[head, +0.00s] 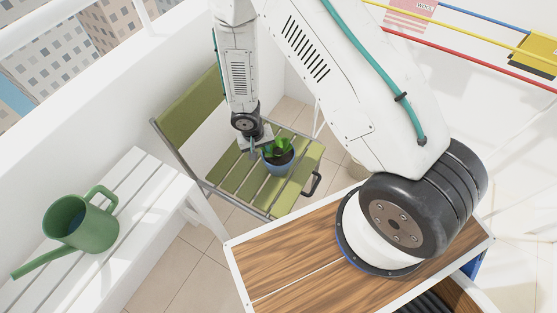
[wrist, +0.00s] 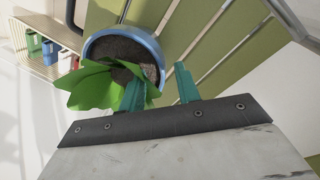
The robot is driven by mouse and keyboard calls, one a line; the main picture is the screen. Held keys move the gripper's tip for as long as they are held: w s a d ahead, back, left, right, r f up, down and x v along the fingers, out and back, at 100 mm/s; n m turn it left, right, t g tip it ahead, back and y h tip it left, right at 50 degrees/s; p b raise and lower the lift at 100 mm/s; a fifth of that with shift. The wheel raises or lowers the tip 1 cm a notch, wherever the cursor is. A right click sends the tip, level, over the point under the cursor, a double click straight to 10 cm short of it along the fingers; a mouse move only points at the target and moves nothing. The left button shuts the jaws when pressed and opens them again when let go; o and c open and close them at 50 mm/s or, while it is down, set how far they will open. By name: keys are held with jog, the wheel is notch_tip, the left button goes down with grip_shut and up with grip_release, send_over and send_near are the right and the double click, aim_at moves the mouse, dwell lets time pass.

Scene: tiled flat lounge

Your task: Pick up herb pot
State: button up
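The herb pot (head: 279,166) is a blue pot with dark soil and green leaves. It stands upright on the green slatted seat of a folding chair (head: 240,183). My gripper (head: 254,147) is at the pot's upper left in the head view, close to the leaves. In the wrist view the herb pot (wrist: 153,47) fills the upper middle. My gripper (wrist: 158,88) shows two teal fingers, apart. The left finger overlaps the leaves and soil; the right finger is just outside the rim. Whether either finger touches the pot, I cannot tell.
A green watering can (head: 92,226) stands on a white slatted bench (head: 140,168) at the left. The chair's green backrest (head: 188,112) rises behind the seat. Coloured rails (head: 450,50) are at the upper right. The wrist view shows a shelf with small coloured bins (wrist: 35,42).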

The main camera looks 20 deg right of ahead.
aim_at(263, 156)
jog(key=shift+d+f, duration=0.15)
jog(key=shift+f, duration=0.65)
jog(key=shift+d+f, duration=0.1)
jog(key=shift+f, duration=0.65)
grip_shut()
